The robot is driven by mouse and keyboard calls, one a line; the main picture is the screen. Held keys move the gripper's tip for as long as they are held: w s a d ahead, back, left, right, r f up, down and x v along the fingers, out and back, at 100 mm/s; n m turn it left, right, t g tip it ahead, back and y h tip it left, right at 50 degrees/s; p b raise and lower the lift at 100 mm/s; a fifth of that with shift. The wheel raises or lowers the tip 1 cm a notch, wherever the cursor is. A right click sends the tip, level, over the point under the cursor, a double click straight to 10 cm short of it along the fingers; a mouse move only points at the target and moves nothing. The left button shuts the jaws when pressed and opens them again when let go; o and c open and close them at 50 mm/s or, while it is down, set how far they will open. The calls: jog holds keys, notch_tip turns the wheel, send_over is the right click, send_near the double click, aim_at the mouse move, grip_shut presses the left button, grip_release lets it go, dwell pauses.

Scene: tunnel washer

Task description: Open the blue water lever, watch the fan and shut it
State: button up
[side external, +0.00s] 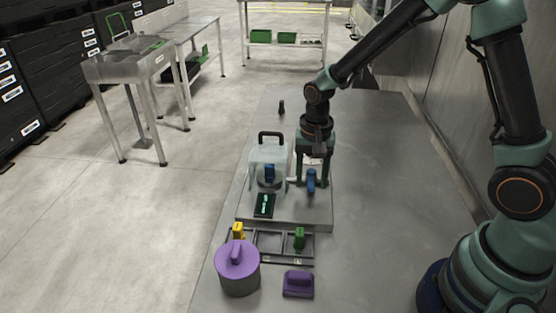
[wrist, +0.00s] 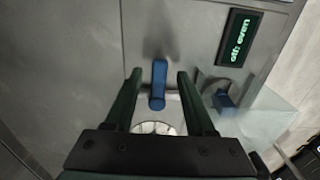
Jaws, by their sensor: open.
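The blue water lever (side external: 311,180) stands on a grey plate on the bench. In the wrist view the blue lever (wrist: 158,84) lies between my two fingers, with a gap on each side. My gripper (side external: 312,186) is open and points down around the lever; its fingertips also show in the wrist view (wrist: 158,75). A round pale disc with dark spokes (wrist: 152,128), perhaps the fan, shows partly behind the gripper body; I cannot tell whether it turns. A dark display (wrist: 240,37) with green characters is beside the lever; it also shows in the side view (side external: 264,205).
A clear cover (side external: 256,155) with a black handle stands just left of my gripper, a second blue piece (side external: 269,173) within it. In front are a rack (side external: 270,243) with yellow and green pieces, a purple-topped cylinder (side external: 238,275) and a purple block (side external: 298,284). The bench's right side is clear.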

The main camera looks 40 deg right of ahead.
aim_at(311, 184)
notch_tip(311, 184, up, 12)
dwell(0.5)
jog(key=s+d+r+n+t, duration=0.3)
jog(key=s+r+n+t, duration=0.2)
jog(key=s+r+n, duration=0.2)
jog(key=s+n, duration=0.2)
jog(key=s, duration=0.1)
jog(key=shift+s+r+t, duration=0.15)
jog(key=shift+s+t, duration=0.05)
jog(key=shift+t, duration=0.1)
